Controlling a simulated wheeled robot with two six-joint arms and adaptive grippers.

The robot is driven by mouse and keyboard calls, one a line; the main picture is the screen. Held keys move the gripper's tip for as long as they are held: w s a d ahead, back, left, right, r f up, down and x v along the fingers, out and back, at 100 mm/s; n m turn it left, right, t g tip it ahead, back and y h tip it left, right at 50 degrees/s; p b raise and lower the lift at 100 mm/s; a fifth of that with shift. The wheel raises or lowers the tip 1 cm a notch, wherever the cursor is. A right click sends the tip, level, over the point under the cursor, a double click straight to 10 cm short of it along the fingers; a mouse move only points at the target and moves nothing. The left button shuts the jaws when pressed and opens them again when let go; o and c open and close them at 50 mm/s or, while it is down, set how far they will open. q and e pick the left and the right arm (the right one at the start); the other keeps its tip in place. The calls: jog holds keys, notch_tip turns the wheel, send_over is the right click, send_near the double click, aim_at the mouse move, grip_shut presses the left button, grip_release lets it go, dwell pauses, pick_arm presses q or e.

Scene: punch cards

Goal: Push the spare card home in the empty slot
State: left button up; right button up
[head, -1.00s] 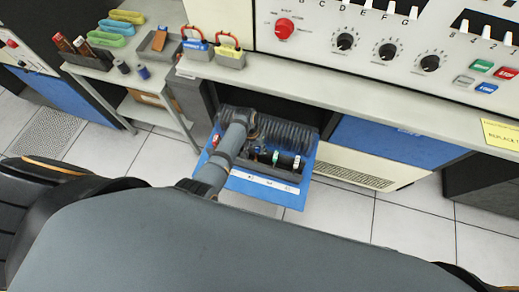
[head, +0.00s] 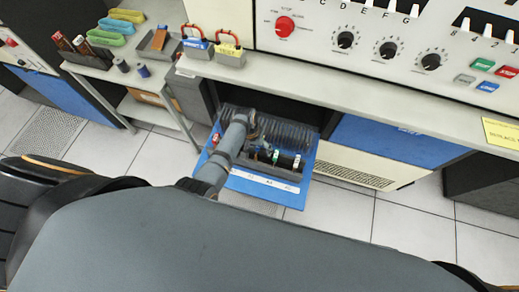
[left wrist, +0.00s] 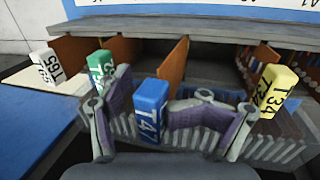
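The blue tab marked T47 (left wrist: 150,98), the top of a card, stands between the two purple pads of my left gripper (left wrist: 152,118) in the left wrist view. The pads lie against both sides of it, so the gripper looks shut on it. The card's lower part is hidden, so I cannot tell how deep it sits. The head view shows the left gripper (head: 249,135) over the pulled-out blue drawer (head: 265,190). A green tab (left wrist: 99,66) and a white tab (left wrist: 45,66) stand to the left, a yellow tab (left wrist: 276,92) to the right. My right gripper is not in view.
Trays (head: 88,60) stand on the left bench. Tiled floor (head: 335,215) is clear to the drawer's right.

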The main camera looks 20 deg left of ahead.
pick_arm(q)
jog(key=v, duration=1.2)
